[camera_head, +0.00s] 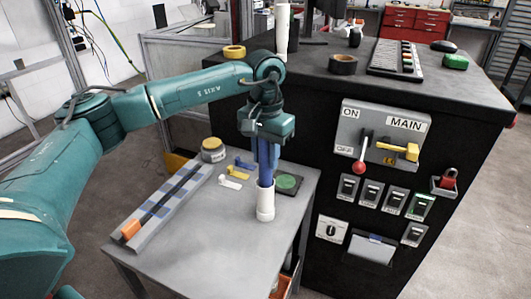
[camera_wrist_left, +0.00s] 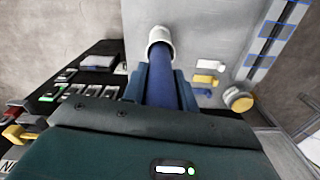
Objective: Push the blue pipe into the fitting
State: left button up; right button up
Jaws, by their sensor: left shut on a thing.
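The blue pipe (camera_head: 265,176) stands upright, and my left gripper (camera_head: 267,155) is shut on it from above. The white fitting (camera_head: 265,205) stands upright on the grey table, directly below the pipe. The pipe's lower end meets the fitting's top opening and appears to be inside the rim; how deep is hidden. In the left wrist view, the blue pipe (camera_wrist_left: 165,75) runs between the fingers (camera_wrist_left: 163,78) to the white fitting's (camera_wrist_left: 160,36) ring. My right gripper is not in view.
The grey table (camera_head: 205,248) also holds a long rail (camera_head: 165,208), a yellow-lidded jar (camera_head: 213,149), small blue, white and yellow parts, and a green disc (camera_head: 287,182) close to the fitting. A black cabinet (camera_head: 335,240) with switches stands at the right. The table's front is clear.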

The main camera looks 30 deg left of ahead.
aim_at(266, 172)
pick_arm(q)
jog(key=shift+f, duration=0.4)
jog(key=shift+f+b, duration=0.2)
jog(key=shift+b, duration=0.2)
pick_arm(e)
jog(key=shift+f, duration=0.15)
pick_arm(q)
jog(key=shift+f, duration=0.35)
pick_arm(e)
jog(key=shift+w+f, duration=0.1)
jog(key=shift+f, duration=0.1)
pick_arm(q)
jog(key=shift+f+b, duration=1.45)
jog(key=shift+f, duration=0.35)
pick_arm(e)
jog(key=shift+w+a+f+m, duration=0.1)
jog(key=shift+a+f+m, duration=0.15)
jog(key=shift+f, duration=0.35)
pick_arm(q)
jog(key=o, duration=1)
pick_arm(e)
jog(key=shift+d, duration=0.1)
pick_arm(q)
jog(key=shift+o, duration=0.2)
jog(key=shift+r, duration=0.1)
notch_tip(266, 172, up, 13)
jog(key=shift+r, duration=0.15)
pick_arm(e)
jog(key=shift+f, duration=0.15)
